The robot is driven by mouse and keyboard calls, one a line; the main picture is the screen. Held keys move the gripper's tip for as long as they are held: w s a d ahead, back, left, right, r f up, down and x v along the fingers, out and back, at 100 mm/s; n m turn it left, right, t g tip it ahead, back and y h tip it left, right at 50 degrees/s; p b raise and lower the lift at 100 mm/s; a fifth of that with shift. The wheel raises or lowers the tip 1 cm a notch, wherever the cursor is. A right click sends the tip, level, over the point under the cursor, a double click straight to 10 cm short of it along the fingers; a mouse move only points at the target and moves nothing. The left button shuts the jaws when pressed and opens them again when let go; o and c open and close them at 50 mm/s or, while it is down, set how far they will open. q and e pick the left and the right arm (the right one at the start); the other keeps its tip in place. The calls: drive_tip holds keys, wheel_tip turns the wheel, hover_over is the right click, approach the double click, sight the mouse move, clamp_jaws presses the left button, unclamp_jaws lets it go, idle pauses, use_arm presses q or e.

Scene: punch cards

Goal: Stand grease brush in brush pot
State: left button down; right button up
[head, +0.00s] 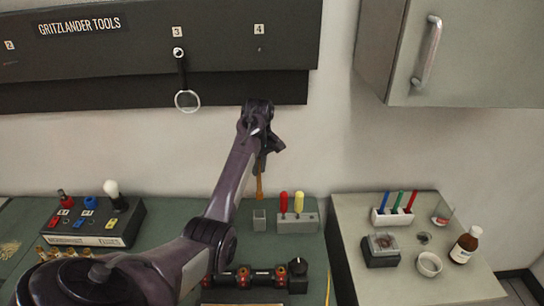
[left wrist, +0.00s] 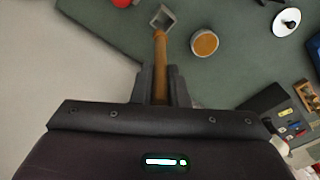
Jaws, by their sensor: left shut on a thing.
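My left gripper (head: 264,152) is shut on the grease brush (head: 260,181), which has a slim orange-brown handle. The brush hangs nearly upright below the jaws. In the left wrist view the brush (left wrist: 160,62) runs out from between the fingers (left wrist: 161,84). The brush pot (head: 259,221) is a small grey square cup standing on the green bench, just below the brush in the head view. Its square opening (left wrist: 163,18) shows past the brush's far end in the left wrist view. The brush's end appears above the pot, outside it. My right gripper is out of view.
A grey holder (head: 297,222) with red and yellow handled tools stands right of the pot. A round orange-topped item (left wrist: 204,43) lies near the pot. A dark switch box (head: 92,222) stands at left. A tool board (head: 150,55) hangs behind.

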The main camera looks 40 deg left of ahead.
sight(258, 193)
use_arm(q)
drive_tip(key=f, duration=0.3)
drive_tip(key=shift+s+a+f, duration=0.1)
drive_tip(key=shift+s+f, duration=0.2)
drive_tip(key=shift+f, duration=0.6)
drive_tip(key=shift+f+b, duration=0.55)
drive_tip(key=shift+f, duration=0.9)
drive_tip(key=shift+f+b, duration=0.4)
drive_tip(key=shift+f, duration=1.3)
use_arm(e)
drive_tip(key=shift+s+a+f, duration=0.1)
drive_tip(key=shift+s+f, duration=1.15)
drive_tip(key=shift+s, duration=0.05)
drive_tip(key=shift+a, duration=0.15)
